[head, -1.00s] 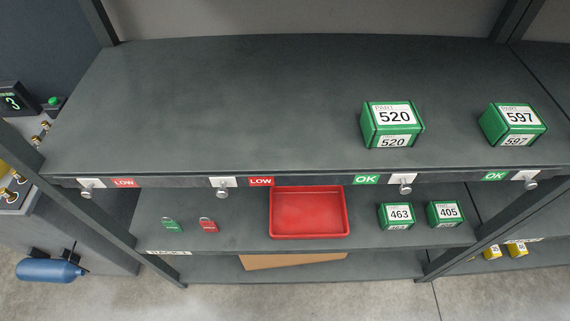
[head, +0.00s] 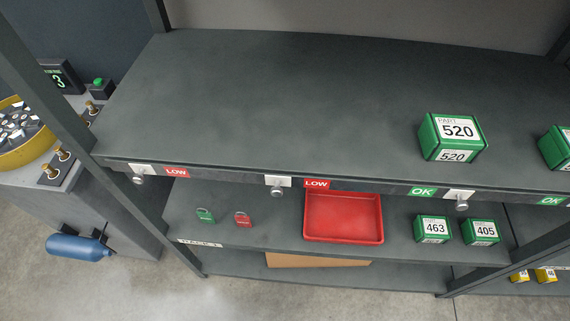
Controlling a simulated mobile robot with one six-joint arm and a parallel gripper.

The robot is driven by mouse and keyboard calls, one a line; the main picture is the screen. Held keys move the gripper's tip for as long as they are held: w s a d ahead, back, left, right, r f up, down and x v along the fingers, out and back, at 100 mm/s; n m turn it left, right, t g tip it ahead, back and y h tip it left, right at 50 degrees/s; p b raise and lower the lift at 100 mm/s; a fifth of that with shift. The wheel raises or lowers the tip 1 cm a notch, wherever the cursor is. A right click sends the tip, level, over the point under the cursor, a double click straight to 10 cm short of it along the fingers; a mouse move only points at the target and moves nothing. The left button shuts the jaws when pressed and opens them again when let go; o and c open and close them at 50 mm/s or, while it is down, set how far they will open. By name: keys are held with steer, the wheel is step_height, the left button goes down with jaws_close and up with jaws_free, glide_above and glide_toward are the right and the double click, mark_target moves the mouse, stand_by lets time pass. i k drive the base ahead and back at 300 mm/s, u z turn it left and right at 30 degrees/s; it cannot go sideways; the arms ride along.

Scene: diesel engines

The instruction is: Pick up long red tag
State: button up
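A small red tag (head: 243,220) lies on the lower shelf, left of the red tray. A small green tag (head: 205,216) lies just to its left on the same shelf. Two more red labels marked LOW, one at the left (head: 176,172) and one near the middle (head: 316,184), sit on the upper shelf's front edge. I cannot tell which of these the task calls the long red tag. My gripper is not in view.
A red tray (head: 343,239) and green boxes 463 (head: 432,229) and 405 (head: 481,232) stand on the lower shelf. Green box 520 (head: 452,137) stands on the upper shelf (head: 270,100), otherwise clear at left. A rack post (head: 50,85) rises at left.

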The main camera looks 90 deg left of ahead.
mark_target(241, 221)
steer(key=k, duration=2.75)
steer(key=u, duration=1.45)
steer(key=i, duration=1)
steer(key=u, duration=0.05)
